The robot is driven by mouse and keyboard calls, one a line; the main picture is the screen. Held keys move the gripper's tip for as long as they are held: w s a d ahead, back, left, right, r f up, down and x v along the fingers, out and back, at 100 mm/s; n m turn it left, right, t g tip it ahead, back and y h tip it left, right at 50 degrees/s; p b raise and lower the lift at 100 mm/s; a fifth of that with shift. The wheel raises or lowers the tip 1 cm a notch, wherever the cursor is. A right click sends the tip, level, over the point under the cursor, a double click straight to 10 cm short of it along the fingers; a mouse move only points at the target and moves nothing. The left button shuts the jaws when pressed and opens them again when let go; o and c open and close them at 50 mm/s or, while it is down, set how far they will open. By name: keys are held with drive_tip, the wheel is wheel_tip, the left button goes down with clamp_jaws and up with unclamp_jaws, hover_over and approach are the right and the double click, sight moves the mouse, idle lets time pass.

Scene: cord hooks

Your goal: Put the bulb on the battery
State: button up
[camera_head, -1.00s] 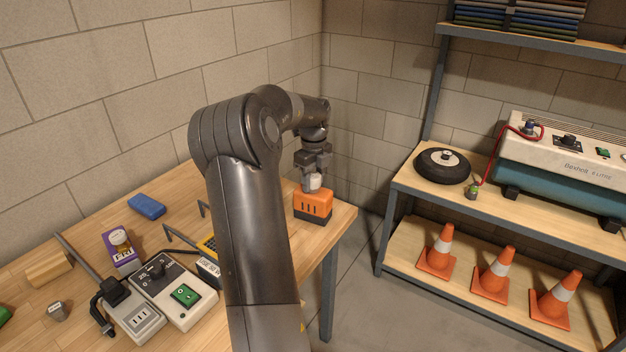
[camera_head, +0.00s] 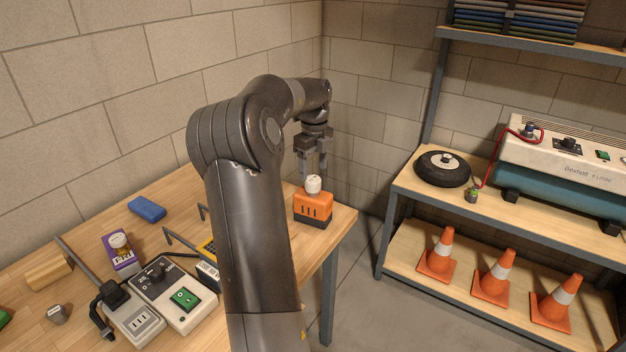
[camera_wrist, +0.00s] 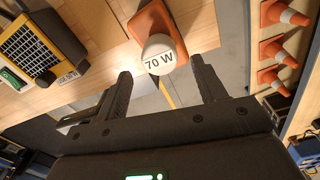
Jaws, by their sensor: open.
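The white bulb (camera_head: 313,184) sits upright on top of the orange battery (camera_head: 313,206) near the table's right corner. In the wrist view the bulb (camera_wrist: 160,52) shows its "70 W" marking, with the orange battery (camera_wrist: 150,18) partly hidden behind it. My gripper (camera_head: 313,172) is above the bulb, open and empty. In the wrist view my gripper's fingers (camera_wrist: 158,84) are spread apart and clear of the bulb.
A purple box (camera_head: 121,251), a blue block (camera_head: 147,207) and grey control boxes (camera_head: 176,290) lie further left. A shelf rack (camera_head: 400,188) stands at the right.

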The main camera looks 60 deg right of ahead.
sight(313, 179)
wheel_tip(313, 179, up, 6)
drive_tip(key=w+a+r+n+t, duration=0.25)
drive_tip(key=a+n, duration=0.75)
drive_tip(key=a, duration=0.6)
drive_tip(key=w+a+r+n+t, duration=0.1)
drive_tip(key=a+r+n, duration=0.2)
drive_tip(key=a+n, duration=0.9)
drive_tip(key=s+a+f+n, duration=0.2)
drive_tip(key=a+n, duration=0.3)
drive_tip(key=a, duration=0.3)
drive_tip(key=s+a+f+n+t, duration=0.1)
drive_tip(key=s+a+n, duration=0.4)
drive_tip(key=a, duration=0.3)
drive_tip(key=s+a+f+n+t, duration=0.1)
drive_tip(key=s+a+n, duration=0.3)
drive_tip(key=a, duration=0.5)
drive_tip(key=shift+s+f+n, duration=0.25)
drive_tip(key=shift+f+n, duration=0.55)
drive_tip(key=shift+n, duration=0.1)
drive_tip(key=shift+a, duration=0.1)
